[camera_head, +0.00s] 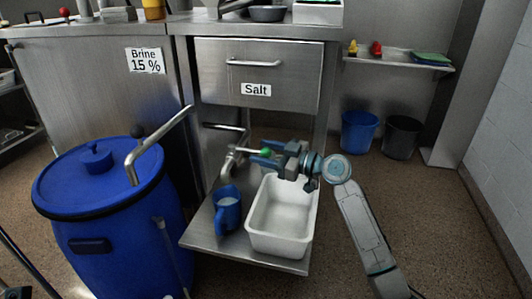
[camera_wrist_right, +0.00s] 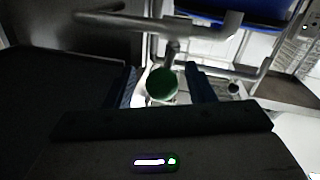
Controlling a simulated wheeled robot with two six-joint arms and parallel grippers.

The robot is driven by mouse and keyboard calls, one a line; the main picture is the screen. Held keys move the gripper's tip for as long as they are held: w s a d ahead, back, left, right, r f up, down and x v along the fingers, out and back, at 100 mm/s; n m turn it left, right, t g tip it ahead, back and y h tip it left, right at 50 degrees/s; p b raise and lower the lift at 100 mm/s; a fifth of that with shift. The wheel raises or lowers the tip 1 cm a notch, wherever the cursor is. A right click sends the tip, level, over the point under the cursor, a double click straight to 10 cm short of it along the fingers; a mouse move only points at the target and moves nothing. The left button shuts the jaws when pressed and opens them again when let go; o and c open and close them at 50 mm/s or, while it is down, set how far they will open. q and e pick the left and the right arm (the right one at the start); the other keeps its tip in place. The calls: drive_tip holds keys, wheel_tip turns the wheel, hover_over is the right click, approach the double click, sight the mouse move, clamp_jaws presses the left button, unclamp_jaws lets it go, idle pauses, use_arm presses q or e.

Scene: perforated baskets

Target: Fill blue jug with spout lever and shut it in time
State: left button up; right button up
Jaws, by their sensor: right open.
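The blue jug (camera_head: 227,214) stands upright on a low metal shelf (camera_head: 205,238), below the metal spout (camera_head: 228,163). I make out no stream from the spout, and the liquid level in the jug cannot be told. The spout lever ends in a green knob (camera_head: 266,153). My right gripper (camera_head: 268,155) is open at the knob. In the right wrist view the green knob (camera_wrist_right: 162,84) lies between the two fingers, with a gap visible on both sides. Whether it is deep between them cannot be told. My left gripper is not in view.
A white bin (camera_head: 283,244) stands on the shelf right of the jug, below my right gripper. A large blue barrel (camera_head: 110,245) with a bent metal pipe (camera_head: 160,143) stands left. The Salt drawer (camera_head: 258,70) is above. Floor is clear toward two buckets (camera_head: 359,132).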

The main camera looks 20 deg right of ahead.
drive_tip(key=v, duration=1)
drive_tip(key=shift+s+d+p, duration=0.25)
drive_tip(key=shift+p, duration=0.1)
